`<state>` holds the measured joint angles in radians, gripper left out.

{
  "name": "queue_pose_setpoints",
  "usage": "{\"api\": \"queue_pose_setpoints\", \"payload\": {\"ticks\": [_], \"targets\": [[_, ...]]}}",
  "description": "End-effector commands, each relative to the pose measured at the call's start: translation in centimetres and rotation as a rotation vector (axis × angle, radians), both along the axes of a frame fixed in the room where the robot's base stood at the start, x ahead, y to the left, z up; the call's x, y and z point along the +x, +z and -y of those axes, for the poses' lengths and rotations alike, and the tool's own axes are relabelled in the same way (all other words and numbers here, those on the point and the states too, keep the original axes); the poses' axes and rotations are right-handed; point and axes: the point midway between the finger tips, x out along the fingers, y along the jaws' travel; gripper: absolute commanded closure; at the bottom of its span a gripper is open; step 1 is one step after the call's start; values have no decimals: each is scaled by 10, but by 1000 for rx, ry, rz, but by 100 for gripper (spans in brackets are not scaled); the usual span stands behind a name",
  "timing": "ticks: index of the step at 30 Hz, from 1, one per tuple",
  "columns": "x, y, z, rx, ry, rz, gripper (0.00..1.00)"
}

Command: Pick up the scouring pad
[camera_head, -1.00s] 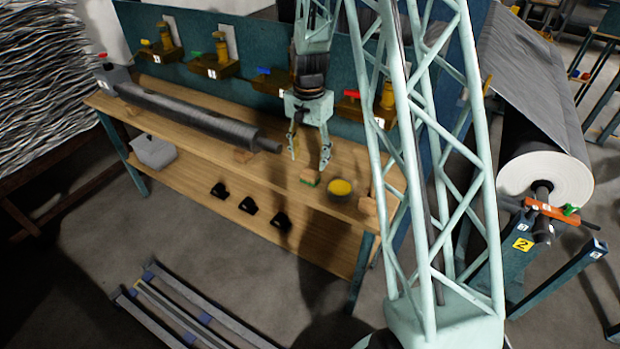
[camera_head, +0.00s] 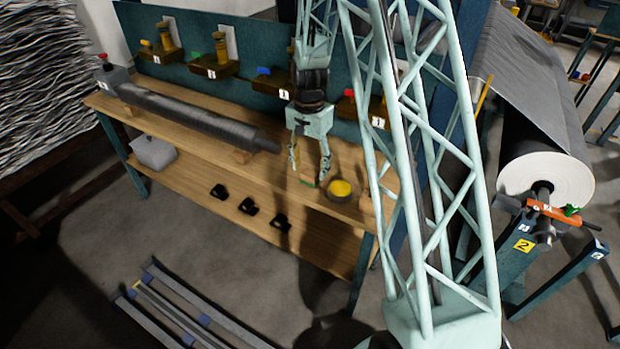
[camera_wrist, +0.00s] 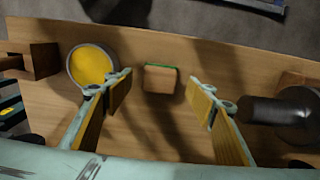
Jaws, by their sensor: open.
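The scouring pad (camera_wrist: 160,79) is a small tan block with a green edge, lying on the wooden bench top. In the wrist view it sits between and beyond my two fingertips, with clear space on both sides. My gripper (camera_wrist: 161,84) is open and empty, pointing down at the bench. In the head view my gripper (camera_head: 309,173) hangs over the right part of the bench, and the pad (camera_head: 308,182) is small and partly hidden at the fingertips. I cannot tell the exact height between them.
A round tin with yellow contents (camera_wrist: 91,66) stands close to the left finger in the wrist view. A dark roller (camera_head: 190,116) lies along the bench, its end on the other side. Wooden blocks (camera_wrist: 40,61) sit near the bench end. A teal back panel (camera_head: 225,90) stands behind.

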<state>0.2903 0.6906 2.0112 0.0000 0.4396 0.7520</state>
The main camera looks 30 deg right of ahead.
Motion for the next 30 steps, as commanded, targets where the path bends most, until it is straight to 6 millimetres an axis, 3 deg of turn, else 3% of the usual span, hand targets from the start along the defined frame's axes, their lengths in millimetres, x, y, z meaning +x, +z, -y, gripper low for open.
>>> {"api": "queue_pose_setpoints", "payload": {"ticks": [12, 30], "targets": [[0, -38, 2, 0, 0, 0, 49], [0, -39, 2, 0, 0, 0, 49]]}}
